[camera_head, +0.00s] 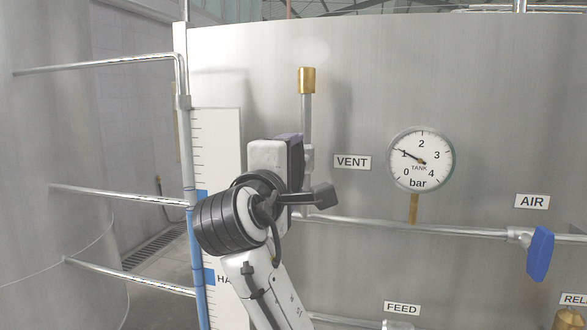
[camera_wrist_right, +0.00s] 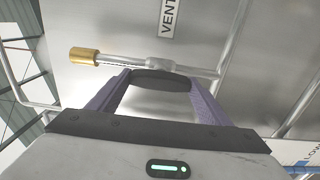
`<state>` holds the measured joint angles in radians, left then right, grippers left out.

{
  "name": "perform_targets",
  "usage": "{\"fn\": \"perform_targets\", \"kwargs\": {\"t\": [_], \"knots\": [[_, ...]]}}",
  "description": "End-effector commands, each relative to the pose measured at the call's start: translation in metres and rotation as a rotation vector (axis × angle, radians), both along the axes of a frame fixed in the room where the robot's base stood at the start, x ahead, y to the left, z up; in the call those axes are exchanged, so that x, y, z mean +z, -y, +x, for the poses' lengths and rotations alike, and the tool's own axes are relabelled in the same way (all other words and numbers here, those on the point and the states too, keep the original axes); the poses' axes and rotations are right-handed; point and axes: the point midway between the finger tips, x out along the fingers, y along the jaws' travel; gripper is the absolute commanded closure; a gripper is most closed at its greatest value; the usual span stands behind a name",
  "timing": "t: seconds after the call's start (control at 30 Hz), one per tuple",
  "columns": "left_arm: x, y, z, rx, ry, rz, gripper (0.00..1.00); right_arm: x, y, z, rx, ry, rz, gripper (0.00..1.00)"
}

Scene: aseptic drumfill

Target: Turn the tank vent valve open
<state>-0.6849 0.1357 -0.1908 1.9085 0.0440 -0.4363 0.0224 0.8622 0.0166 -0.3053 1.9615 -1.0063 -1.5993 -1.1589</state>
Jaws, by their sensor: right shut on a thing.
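The tank vent valve is on a thin vertical pipe with a brass cap (camera_head: 306,80), left of the VENT label (camera_head: 352,162). Its grey body (camera_head: 308,158) shows just right of my right gripper (camera_head: 294,155). In the right wrist view the valve body (camera_wrist_right: 165,64) sits on the pipe, and the dark valve handle (camera_wrist_right: 160,82) lies between the purple fingers. My right gripper is shut on this handle. In the head view the gripper and wrist hide the handle, so its angle is hard to tell there. My left gripper is not in view.
A pressure gauge (camera_head: 421,160) stands to the right, its needle near 1 bar. A horizontal pipe (camera_head: 430,229) leads to a blue valve handle (camera_head: 540,254) under the AIR label (camera_head: 532,202). A level scale (camera_head: 215,140) and metal rails (camera_head: 120,195) are at left.

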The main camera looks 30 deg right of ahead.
Motion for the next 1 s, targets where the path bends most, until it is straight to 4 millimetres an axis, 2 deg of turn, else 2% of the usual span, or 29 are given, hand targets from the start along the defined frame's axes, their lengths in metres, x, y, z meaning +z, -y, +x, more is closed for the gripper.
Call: {"fn": "perform_targets", "kwargs": {"t": [0.33,0.37,0.47,0.8,1.0], "knots": [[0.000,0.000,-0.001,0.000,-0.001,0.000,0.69,-0.001,-0.001,0.001,0.002,-0.015,-0.012,0.51],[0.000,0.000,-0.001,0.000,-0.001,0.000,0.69,-0.001,-0.001,0.001,0.002,-0.016,-0.012,0.27],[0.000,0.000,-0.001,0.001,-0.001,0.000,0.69,-0.001,-0.001,0.001,0.001,-0.014,-0.011,0.10],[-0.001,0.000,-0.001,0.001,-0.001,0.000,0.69,-0.001,-0.002,-0.001,0.001,-0.010,-0.007,0.09],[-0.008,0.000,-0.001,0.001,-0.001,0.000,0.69,-0.002,-0.024,-0.018,0.005,-0.008,-0.005,0.09]]}}
